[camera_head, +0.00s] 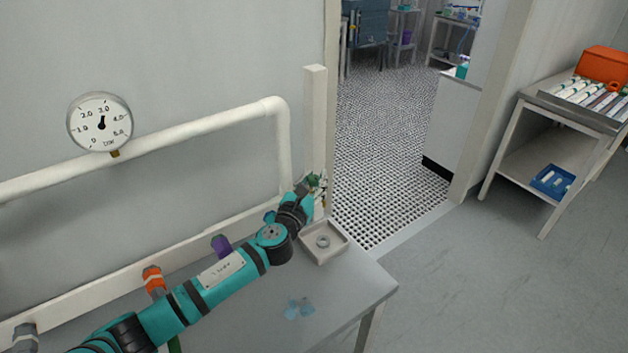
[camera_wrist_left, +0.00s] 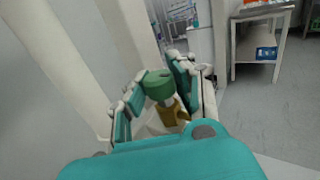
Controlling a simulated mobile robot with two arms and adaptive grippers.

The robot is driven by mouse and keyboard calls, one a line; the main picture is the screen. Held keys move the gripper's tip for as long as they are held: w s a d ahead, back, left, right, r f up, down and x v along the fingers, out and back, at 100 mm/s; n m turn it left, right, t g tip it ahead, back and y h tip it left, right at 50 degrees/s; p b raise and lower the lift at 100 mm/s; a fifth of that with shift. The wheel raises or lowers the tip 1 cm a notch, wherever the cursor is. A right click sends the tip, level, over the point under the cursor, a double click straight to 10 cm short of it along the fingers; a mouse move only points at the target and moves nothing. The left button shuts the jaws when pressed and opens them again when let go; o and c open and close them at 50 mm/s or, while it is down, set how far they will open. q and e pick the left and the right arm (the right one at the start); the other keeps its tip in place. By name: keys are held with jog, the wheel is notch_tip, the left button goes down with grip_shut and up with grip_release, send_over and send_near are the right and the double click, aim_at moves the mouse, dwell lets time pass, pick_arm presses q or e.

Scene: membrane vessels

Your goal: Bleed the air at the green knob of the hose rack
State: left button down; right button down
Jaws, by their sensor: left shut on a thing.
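The green knob (camera_head: 314,180) sits at the right end of the hose rack (camera_head: 95,291), by the upright post. In the left wrist view the green knob (camera_wrist_left: 158,85) is between my left gripper's fingers, with a brass-coloured fitting (camera_wrist_left: 172,113) below it. My left gripper (camera_head: 312,188) is shut on the knob; in the left wrist view the gripper (camera_wrist_left: 158,84) has a teal finger on each side of it. Fingers and wrist partly hide the knob in the head view. My right gripper is not in view.
A square tray (camera_head: 341,246) with a grey ring (camera_head: 323,241) lies on the table (camera_head: 378,290) below the knob. Orange (camera_head: 153,278) and purple (camera_head: 221,245) fittings line the rack. Blue gloves (camera_head: 298,308) lie in front.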

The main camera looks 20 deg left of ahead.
pick_arm(q)
jog(key=shift+d+n+y, duration=0.1)
jog(key=shift+n+y, duration=0.2)
jog(key=shift+y, duration=0.1)
jog(key=n+y, duration=0.2)
jog(key=y, duration=0.1)
jog(key=shift+f+p, duration=0.1)
jog(key=shift+p, duration=0.2)
jog(key=n+g+y, duration=0.1)
jog(key=n+y, duration=0.1)
jog(key=y, duration=0.2)
jog(key=shift+f+n, duration=0.1)
jog(key=shift+n, duration=0.3)
jog(key=n+g+y+b, duration=0.1)
jog(key=y, duration=0.1)
jog(key=n+g+y+b, duration=0.1)
jog(key=n+g+y, duration=0.1)
jog(key=shift+f+y, duration=0.15)
jog(key=shift+y, duration=0.25)
jog(key=shift+n+g+y+b, duration=1.5)
jog(key=shift+n+g+y, duration=0.2)
jog(key=shift+g, duration=0.1)
